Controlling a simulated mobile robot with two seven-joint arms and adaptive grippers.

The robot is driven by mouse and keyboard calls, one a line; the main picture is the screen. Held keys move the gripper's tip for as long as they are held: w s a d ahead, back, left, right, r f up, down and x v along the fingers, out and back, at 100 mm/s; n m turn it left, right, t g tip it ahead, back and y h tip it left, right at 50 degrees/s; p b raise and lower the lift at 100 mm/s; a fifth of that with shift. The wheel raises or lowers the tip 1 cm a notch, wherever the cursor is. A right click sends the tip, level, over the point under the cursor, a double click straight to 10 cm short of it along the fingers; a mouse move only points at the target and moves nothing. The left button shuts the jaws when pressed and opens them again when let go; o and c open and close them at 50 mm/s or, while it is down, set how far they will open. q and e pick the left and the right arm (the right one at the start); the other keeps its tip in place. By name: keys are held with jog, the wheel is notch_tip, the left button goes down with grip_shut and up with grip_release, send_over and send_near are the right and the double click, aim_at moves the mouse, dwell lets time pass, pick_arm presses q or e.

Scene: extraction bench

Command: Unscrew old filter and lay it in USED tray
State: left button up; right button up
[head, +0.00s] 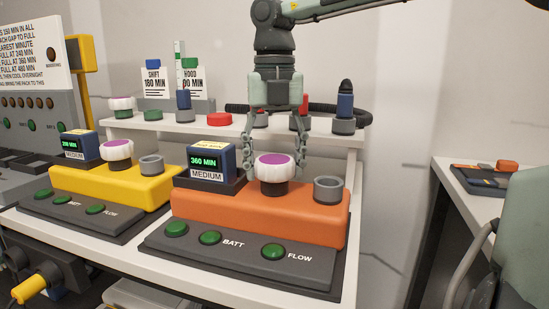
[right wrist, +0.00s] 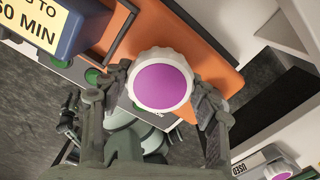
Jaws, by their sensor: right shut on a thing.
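A white, ridged filter with a purple top (head: 275,162) is at the orange pack (head: 250,212), directly over a dark round seat. It also fills the middle of the right wrist view (right wrist: 162,86). My right gripper (head: 276,158) comes down from above, its fingers shut on opposite sides of the filter. Whether the filter is still threaded in cannot be told. A tray label reading USED (right wrist: 256,162) shows at the lower right of the right wrist view, beside another purple-topped filter (right wrist: 279,171). My left gripper is not in view.
A display reading 360 MIN (head: 210,161) stands close left of the filter, and a grey round port (head: 328,190) close right. A yellow pack (head: 110,187) stands further left. A white shelf (head: 200,126) with caps and bottles runs behind. A side table (head: 470,195) stands at right.

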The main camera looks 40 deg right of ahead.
jog(key=n, duration=0.1)
jog(key=n+p, duration=0.1)
jog(key=n, duration=0.2)
jog(key=shift+r+p, duration=0.25)
jog(key=shift+p, duration=0.05)
jog(key=n+p, duration=0.2)
jog(key=n, duration=0.4)
jog(key=shift+f+n, duration=0.25)
jog(key=shift+n, duration=0.95)
jog(key=o, duration=0.9)
jog(key=shift+n, duration=0.7)
jog(key=o, duration=0.4)
jog(key=shift+o, duration=0.2)
